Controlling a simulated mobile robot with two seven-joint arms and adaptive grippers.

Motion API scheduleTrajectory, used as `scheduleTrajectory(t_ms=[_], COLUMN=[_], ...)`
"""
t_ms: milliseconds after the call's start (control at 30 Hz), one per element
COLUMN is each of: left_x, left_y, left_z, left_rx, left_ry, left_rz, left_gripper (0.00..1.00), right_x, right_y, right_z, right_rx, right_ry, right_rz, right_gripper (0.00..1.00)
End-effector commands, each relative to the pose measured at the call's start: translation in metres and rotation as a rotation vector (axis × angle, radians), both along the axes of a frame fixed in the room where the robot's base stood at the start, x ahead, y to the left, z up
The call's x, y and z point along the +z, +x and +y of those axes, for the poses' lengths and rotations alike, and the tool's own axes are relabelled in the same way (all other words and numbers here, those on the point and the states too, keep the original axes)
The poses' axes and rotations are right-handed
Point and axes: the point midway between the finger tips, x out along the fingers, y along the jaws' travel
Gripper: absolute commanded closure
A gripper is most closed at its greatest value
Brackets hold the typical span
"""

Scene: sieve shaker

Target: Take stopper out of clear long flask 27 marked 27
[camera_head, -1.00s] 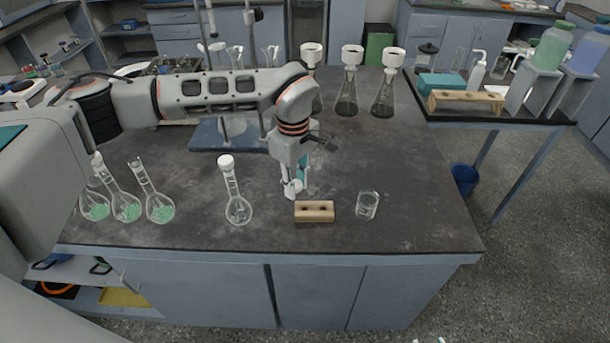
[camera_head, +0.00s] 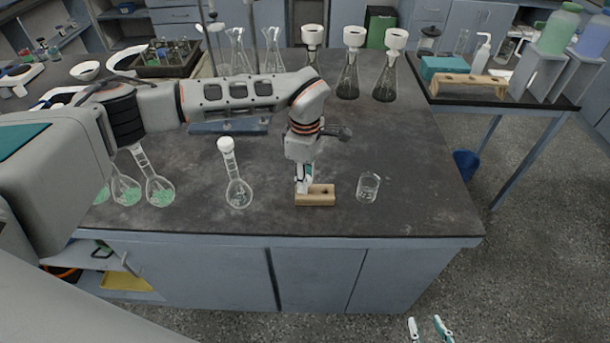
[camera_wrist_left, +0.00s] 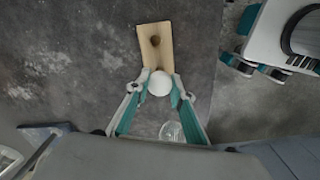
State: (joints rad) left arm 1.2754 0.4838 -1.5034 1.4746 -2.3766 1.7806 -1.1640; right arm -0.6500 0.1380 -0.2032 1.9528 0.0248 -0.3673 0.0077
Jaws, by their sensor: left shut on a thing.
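My left gripper (camera_head: 303,188) is shut on a small white round stopper, which shows between its fingertips in the left wrist view (camera_wrist_left: 159,83). The stopper is at one end of a wooden block (camera_head: 322,197); I cannot tell if it sits in a hole. The block (camera_wrist_left: 154,35) has an uncovered hole at its other end. A clear long-necked flask (camera_head: 238,192) with a white cap stands left of the block. Further left, a long-necked flask (camera_head: 160,192) with green grains has an open neck. The number 27 is not readable. My right gripper (camera_head: 430,328) is open, low at the bottom edge.
A glass beaker (camera_head: 368,187) stands just right of the block. Another flask with green grains (camera_head: 125,192) stands at the left, partly behind my arm. Several flasks with white funnels (camera_head: 352,70) stand at the back.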

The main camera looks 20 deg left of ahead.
Motion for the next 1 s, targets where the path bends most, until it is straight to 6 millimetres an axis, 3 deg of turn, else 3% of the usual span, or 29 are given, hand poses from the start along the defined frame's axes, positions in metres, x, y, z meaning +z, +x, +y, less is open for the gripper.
scheduleTrajectory(t_ms=[200, 1000], left_x=[-0.0052, -0.0092], left_y=[0.0005, 0.0006], left_z=[0.0000, -0.0003], left_rx=[0.000, 0.000], left_ry=[0.000, 0.000], left_rz=[-0.001, -0.001], left_gripper=[1.00, 1.00], right_x=[0.0058, -0.0020], right_y=[0.0038, 0.0003], right_z=[0.0094, 0.0050], right_rx=[0.012, 0.008], right_ry=[0.013, 0.005], right_rz=[-0.018, -0.004], right_gripper=[0.66, 0.66])
